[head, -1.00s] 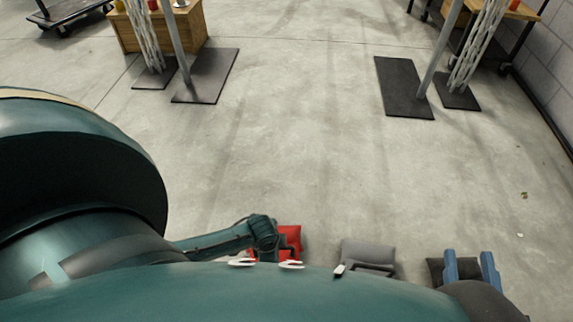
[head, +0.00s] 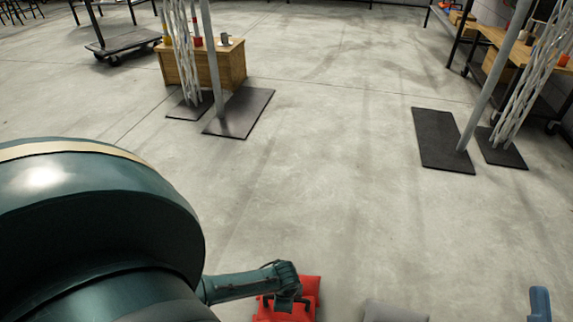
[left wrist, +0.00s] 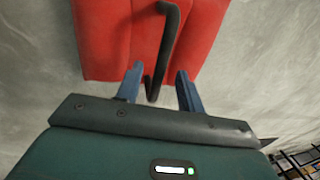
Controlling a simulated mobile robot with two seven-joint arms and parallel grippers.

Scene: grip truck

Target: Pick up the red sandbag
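The red sandbag (head: 306,290) lies on the floor at the bottom of the head view, partly hidden behind my left arm. It also shows at the top of the left wrist view (left wrist: 107,40), with a black strap handle (left wrist: 168,40). My left gripper (left wrist: 159,82) has its two blue fingers apart on either side of the handle's near end. Gaps show between handle and fingers, and the gripper looks open. Of my right gripper, only one blue finger (head: 540,304) shows at the bottom right of the head view.
A grey sandbag (head: 395,312) lies to the right of the red one, cut off by the frame. Stands with dark base plates (head: 240,114) (head: 442,140) are farther off. A wooden crate (head: 203,64) and a cart (head: 124,46) stand behind. The middle floor is clear.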

